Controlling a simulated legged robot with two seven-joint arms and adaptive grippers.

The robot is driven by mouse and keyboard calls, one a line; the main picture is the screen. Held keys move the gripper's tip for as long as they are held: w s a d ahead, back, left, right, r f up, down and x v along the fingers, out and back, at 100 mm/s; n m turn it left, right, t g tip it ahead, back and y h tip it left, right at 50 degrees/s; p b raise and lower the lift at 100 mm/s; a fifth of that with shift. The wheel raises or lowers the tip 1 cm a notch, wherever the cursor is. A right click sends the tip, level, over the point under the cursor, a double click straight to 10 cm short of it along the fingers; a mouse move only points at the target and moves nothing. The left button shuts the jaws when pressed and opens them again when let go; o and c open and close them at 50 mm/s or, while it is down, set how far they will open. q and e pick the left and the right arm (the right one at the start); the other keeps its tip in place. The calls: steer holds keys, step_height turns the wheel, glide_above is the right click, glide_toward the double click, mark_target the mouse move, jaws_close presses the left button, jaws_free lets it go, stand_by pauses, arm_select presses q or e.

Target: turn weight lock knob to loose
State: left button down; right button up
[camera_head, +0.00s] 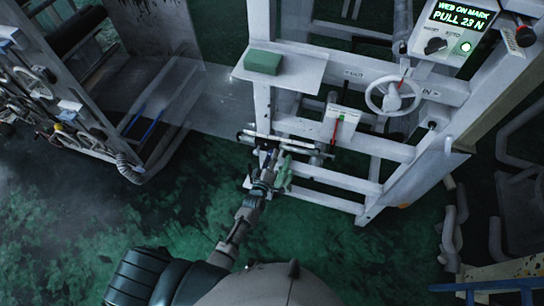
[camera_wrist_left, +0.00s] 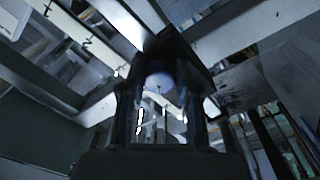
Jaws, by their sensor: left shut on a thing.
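My left gripper (camera_head: 270,158) reaches up to a short horizontal bar (camera_head: 300,146) low on the front of the white frame. In the left wrist view its dark fingers (camera_wrist_left: 160,85) are closed around a pale, rounded thing (camera_wrist_left: 160,80), which appears to be the weight lock knob. In the head view the gripper covers the knob. The knob's marks and turned position cannot be read. A green part (camera_head: 283,172) sits right beside the gripper. My right gripper is not in view.
The white frame (camera_head: 375,147) carries a handwheel (camera_head: 393,96) and a display box (camera_head: 455,30) reading "PULL 23 N". A green block (camera_head: 263,62) lies on a white shelf (camera_head: 300,70). Another machine with rollers stands at left. The green floor (camera_head: 160,215) is clear in front.

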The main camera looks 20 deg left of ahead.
arm_select(q)
steer(key=c, duration=0.8)
jaws_free()
steer(key=s, duration=1.2)
steer(key=shift+a+f, duration=0.25)
steer(key=shift+f, duration=0.05)
steer(key=shift+w, duration=0.1)
